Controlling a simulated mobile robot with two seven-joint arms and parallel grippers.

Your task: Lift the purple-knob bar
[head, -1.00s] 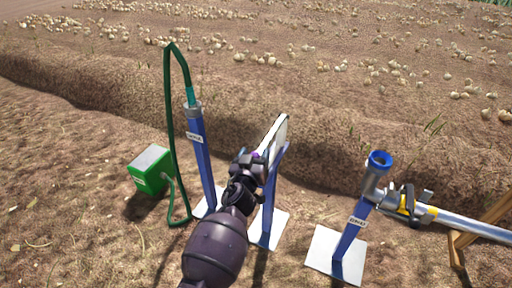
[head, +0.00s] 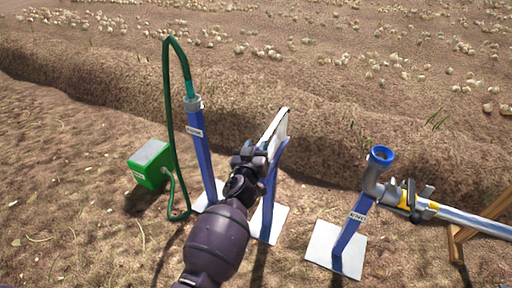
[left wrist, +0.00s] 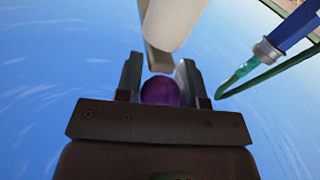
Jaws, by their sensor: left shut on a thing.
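My left gripper (head: 252,150) is at the middle stand in the head view, beside a pale upright plate or bar (head: 277,127) on a blue post (head: 271,180). In the left wrist view the purple knob (left wrist: 160,92) sits between the two fingers of my left gripper (left wrist: 160,75), which are shut on it. A grey-brown bar piece (left wrist: 158,58) and a white rounded part (left wrist: 175,22) show just beyond the knob. In the head view the knob is mostly hidden by the gripper. My right gripper is not in view.
A blue post with a green hose (head: 168,110) stands left, beside a green box (head: 150,163). A soil ridge lies behind.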

